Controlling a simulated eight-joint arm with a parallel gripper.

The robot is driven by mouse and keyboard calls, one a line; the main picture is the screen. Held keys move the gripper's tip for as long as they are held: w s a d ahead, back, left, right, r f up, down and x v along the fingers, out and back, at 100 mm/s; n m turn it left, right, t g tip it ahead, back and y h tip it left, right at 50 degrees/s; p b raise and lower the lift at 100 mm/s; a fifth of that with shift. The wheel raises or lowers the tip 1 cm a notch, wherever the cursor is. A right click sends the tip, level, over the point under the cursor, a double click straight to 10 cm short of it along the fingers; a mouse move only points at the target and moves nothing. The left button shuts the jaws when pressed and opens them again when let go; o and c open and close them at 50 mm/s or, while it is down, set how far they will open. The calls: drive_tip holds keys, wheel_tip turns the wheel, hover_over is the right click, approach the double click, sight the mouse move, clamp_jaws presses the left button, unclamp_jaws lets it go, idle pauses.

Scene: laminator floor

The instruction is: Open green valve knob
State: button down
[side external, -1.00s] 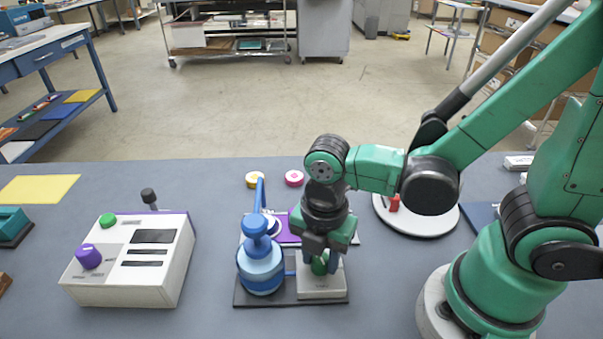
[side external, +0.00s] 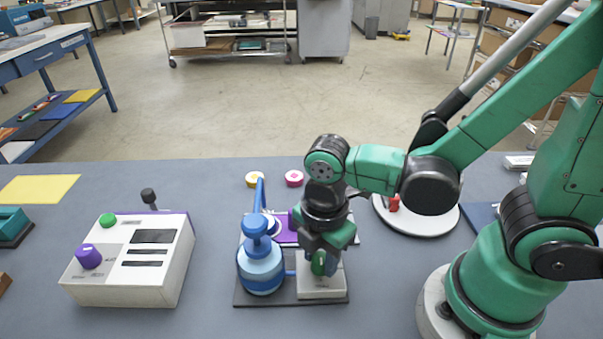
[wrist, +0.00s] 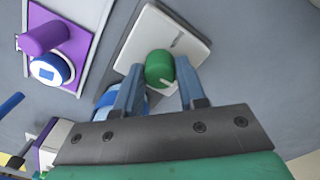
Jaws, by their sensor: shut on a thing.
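The green valve knob (side external: 319,265) sits on a light grey block (side external: 322,285) on a dark base plate. It also shows in the wrist view as a round green knob (wrist: 159,66) on a white plate (wrist: 190,38) with a thin mark beside it. My gripper (side external: 317,258) points down over the knob. In the wrist view my gripper's two blue-grey fingers (wrist: 158,82) stand on either side of the knob and are shut on it. Part of the knob is hidden by the fingers in the side view.
A blue valve-like body (side external: 261,270) with an upright handle stands close left of the block. A purple-topped unit (side external: 286,232) is behind. A white control box (side external: 135,268) with a purple knob stands at the left. A round white plate (side external: 437,224) lies to the right. Bench space at the front is clear.

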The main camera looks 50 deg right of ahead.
sight(321, 257)
drive_tip(key=c, duration=0.5)
unclamp_jaws()
drive_tip(key=shift+r, duration=0.15)
drive_tip(key=shift+r, duration=2.65)
drive_tip(key=w+d+r+m+t, duration=0.2)
drive_tip(key=d+m+t, duration=0.1)
drive_tip(key=m, duration=0.6)
drive_tip(key=w+d+r+m+t, duration=0.2)
drive_tip(key=w+d+m+t, duration=0.1)
drive_tip(key=m, duration=0.5)
drive_tip(key=shift+w+d+r+m+t, duration=0.35)
drive_tip(key=shift+d+t, duration=0.25)
drive_tip(key=shift+d, duration=0.5)
